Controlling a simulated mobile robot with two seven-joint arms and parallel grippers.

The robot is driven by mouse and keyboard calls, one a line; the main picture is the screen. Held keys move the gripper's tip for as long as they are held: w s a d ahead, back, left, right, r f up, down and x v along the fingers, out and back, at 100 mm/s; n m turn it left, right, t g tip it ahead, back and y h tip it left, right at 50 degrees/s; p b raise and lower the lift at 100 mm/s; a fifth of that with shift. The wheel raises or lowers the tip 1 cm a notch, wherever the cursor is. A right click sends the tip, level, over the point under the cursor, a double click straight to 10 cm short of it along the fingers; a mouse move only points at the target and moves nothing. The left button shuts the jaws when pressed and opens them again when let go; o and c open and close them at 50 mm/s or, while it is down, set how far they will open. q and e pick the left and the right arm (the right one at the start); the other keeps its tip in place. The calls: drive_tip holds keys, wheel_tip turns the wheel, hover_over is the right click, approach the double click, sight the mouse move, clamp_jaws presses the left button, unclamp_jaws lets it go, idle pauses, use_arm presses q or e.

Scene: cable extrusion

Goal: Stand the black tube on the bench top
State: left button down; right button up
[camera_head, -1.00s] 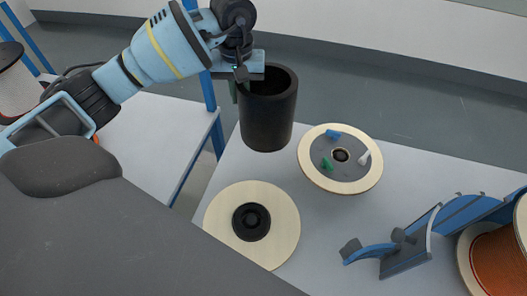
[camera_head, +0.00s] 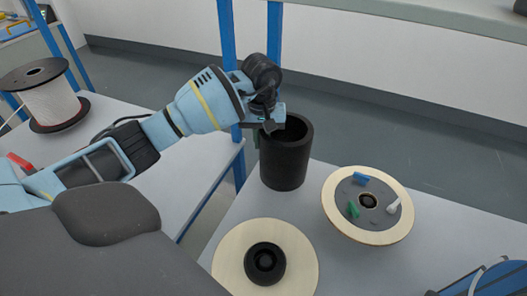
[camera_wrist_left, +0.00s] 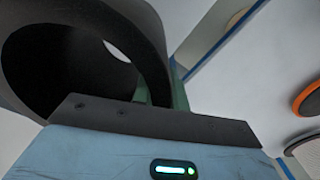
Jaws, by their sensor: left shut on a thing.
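The black tube (camera_head: 284,163) is upright with its open mouth up, at the far left corner of the bench top (camera_head: 330,268) in the head view. My left gripper (camera_head: 264,130) is shut on the tube's wall near the rim, on its left side. I cannot tell whether the tube's base touches the bench top. In the left wrist view the tube (camera_wrist_left: 152,45) fills the upper left, its dark inside showing beside the gripper. My right gripper is not in view.
A flanged disc with blue, green and white clips (camera_head: 367,205) lies right of the tube. A cream disc with a black hub (camera_head: 265,264) lies nearer. A blue stand (camera_head: 490,280) is at the lower right. A white spool (camera_head: 48,98) stands on the left table (camera_head: 180,165).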

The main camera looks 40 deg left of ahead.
use_arm(q)
drive_tip(key=shift+f, duration=1.85)
drive_tip(key=shift+f, duration=0.15)
drive_tip(key=c, duration=1.4)
unclamp_jaws()
wheel_tip(320, 180, up, 12)
drive_tip(key=shift+r+p, duration=0.15)
drive_tip(key=shift+p, duration=0.15)
